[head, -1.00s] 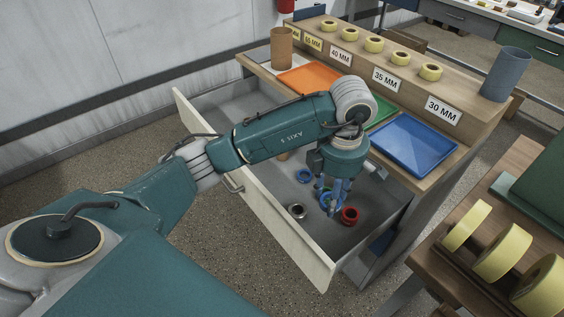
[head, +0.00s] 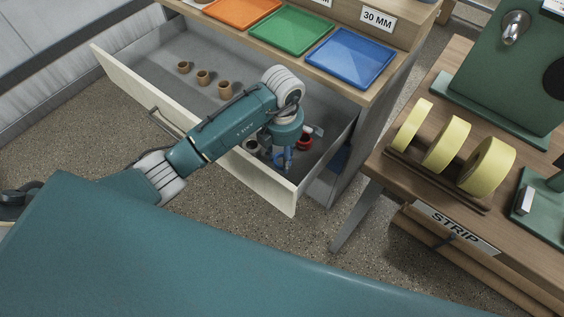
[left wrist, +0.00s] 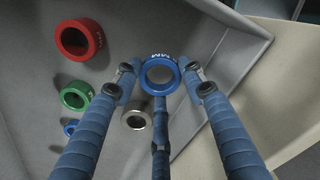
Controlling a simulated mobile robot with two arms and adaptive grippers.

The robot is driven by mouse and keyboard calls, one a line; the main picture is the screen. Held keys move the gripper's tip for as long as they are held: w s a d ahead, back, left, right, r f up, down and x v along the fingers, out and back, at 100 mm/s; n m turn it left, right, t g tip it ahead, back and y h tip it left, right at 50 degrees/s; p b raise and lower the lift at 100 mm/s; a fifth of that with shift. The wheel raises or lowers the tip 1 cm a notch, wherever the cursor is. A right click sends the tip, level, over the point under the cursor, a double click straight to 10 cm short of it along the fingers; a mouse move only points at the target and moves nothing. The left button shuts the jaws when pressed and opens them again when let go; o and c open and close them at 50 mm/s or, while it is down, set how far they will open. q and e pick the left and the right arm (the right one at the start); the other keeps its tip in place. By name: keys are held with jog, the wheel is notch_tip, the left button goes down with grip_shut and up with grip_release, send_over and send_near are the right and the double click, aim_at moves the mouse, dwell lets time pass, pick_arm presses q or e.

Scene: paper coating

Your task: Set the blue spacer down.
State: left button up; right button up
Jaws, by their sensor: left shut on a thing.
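My left gripper (left wrist: 160,82) is shut on the blue spacer (left wrist: 160,60), a ring held between its fingertips in the left wrist view. In the head view this gripper (head: 284,165) points down inside the right end of the open drawer (head: 165,100). The fingers and spacer blend together there, so its height above the drawer floor is hard to tell. The blue tray (head: 350,58) lies on the bench top above the drawer, apart from the gripper. My right gripper is not in view.
A red ring (left wrist: 94,38), a green ring (left wrist: 88,92), a silver ring (left wrist: 140,109) and another blue ring (left wrist: 71,124) lie on the drawer floor. Brown cups (head: 203,77) stand farther left in it. A table with yellow rolls (head: 487,165) stands at right.

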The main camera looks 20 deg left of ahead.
pick_arm(q)
notch_tip(320, 180, down, 4)
jog(key=shift+s+r, duration=0.15)
jog(key=shift+r, duration=0.05)
jog(key=shift+f, duration=0.25)
jog(key=shift+f, duration=0.2)
jog(key=o, duration=1.2)
jog(key=shift+c, duration=0.2)
jog(key=shift+r, duration=0.1)
